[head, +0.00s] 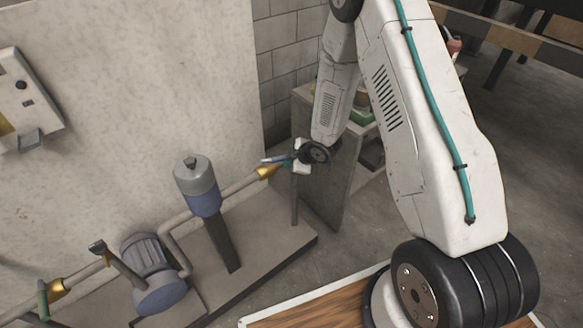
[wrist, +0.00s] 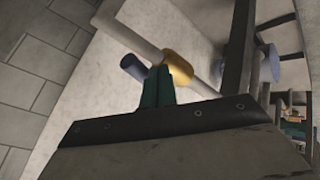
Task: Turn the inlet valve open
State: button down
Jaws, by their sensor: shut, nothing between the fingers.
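A brass valve (head: 265,172) sits on the pipe at the right, by the end of the low platform. Its blue-grey handle (head: 270,160) points left in the head view, and my gripper (head: 286,162) is right beside it. In the wrist view the brass valve body (wrist: 178,64) is just beyond my shut green fingertips (wrist: 162,74), and the handle end (wrist: 132,66) shows to their left. Nothing is between the fingers. Whether they touch the handle I cannot tell. A second brass valve (head: 57,287) with a green handle (head: 43,301) is at the lower left. No label shows which is the inlet.
A pump motor (head: 160,280) and an upright blue-grey cylinder (head: 197,185) stand on the platform (head: 270,245), left of my gripper. A pale wall (head: 120,120) rises behind the pipe. A cabinet (head: 335,185) stands close on the right, behind my arm.

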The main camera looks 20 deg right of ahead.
jog(key=shift+w+d, duration=0.4)
jog(key=shift+w, duration=0.45)
jog(key=shift+w+d, duration=0.35)
jog(key=shift+w, duration=0.5)
